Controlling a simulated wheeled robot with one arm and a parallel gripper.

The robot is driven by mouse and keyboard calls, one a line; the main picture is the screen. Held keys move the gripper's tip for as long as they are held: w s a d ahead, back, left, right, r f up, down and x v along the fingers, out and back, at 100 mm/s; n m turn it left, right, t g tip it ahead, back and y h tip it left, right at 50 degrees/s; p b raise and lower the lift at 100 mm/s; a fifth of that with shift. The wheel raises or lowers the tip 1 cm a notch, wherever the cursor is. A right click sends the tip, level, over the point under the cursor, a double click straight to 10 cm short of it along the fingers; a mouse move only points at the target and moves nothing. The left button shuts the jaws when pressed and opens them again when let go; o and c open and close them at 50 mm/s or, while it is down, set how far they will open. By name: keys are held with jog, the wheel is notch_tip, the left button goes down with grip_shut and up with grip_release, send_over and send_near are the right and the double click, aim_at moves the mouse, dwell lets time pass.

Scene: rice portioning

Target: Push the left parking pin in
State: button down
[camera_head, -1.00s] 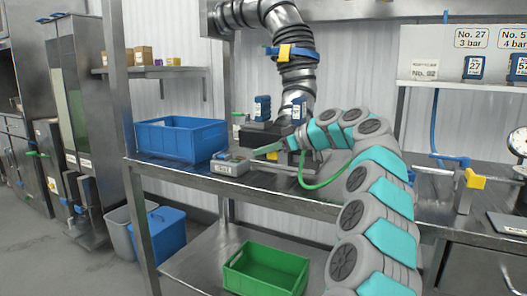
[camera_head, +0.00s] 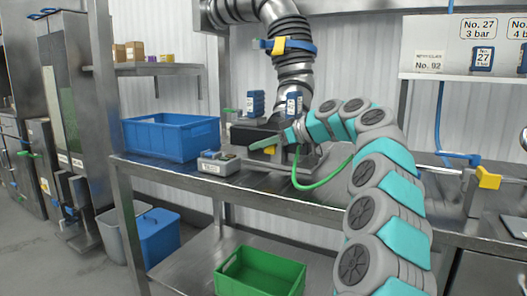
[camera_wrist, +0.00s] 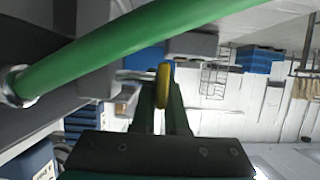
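A small yellow part (camera_wrist: 163,86) shows in the wrist view as a narrow upright shape between the tips of my gripper's green fingers (camera_wrist: 161,108). A thin metal rod runs left from beside it toward a grey block. I cannot tell whether the yellow part is the left parking pin, or whether the fingers touch it. In the head view my gripper (camera_head: 262,143) is at the front of the dark device (camera_head: 250,133) on the bench, with yellow (camera_head: 270,150) just below it. The fingers look close together, but their closure is unclear.
A green hose (camera_wrist: 130,45) crosses the wrist view close above the fingers. In the head view, a grey labelled box (camera_head: 219,168) and a blue crate (camera_head: 170,138) stand left on the bench. A green crate (camera_head: 262,273) is on the lower shelf.

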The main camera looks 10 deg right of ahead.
jog(key=shift+w+d+r, duration=0.1)
jog(key=shift+w+r, duration=0.05)
jog(key=c, duration=0.9)
grip_release()
jog(key=shift+c, duration=0.2)
jog(key=shift+d, duration=0.1)
jog(key=v, duration=0.7)
jog(key=shift+s+d, duration=0.2)
jog(key=shift+d, duration=0.1)
